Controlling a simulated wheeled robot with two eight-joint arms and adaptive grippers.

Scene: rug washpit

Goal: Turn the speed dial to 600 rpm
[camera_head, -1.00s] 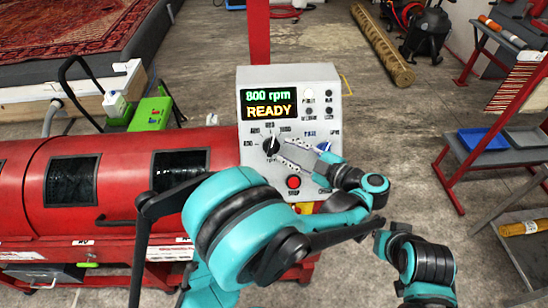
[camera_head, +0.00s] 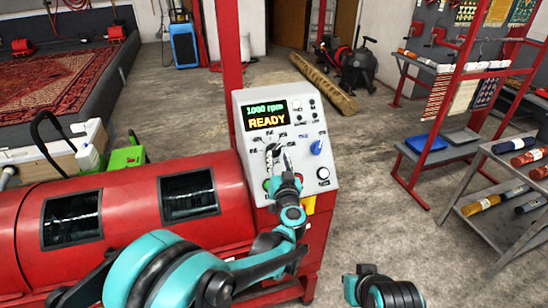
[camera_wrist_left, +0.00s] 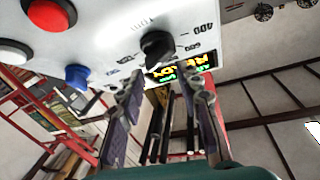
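The grey control panel (camera_head: 308,104) stands on the red machine, and its display (camera_head: 266,115) reads "1000 rpm READY". The black speed dial (camera_wrist_left: 157,45) sits among printed numbers in the left wrist view. In the head view my gripper partly covers the dial, so its pointer is hard to read. My left gripper (camera_head: 281,160) is at the panel front. In the left wrist view its two fingers (camera_wrist_left: 161,85) are spread, with the dial just beyond the tips and a visible gap between them.
A blue knob (camera_head: 317,147) is right of the dial, with a black-and-white knob (camera_head: 323,173) below it. A red button (camera_wrist_left: 50,14) shows in the left wrist view. The red drum (camera_head: 120,205) fills the left. Open floor lies right of the machine.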

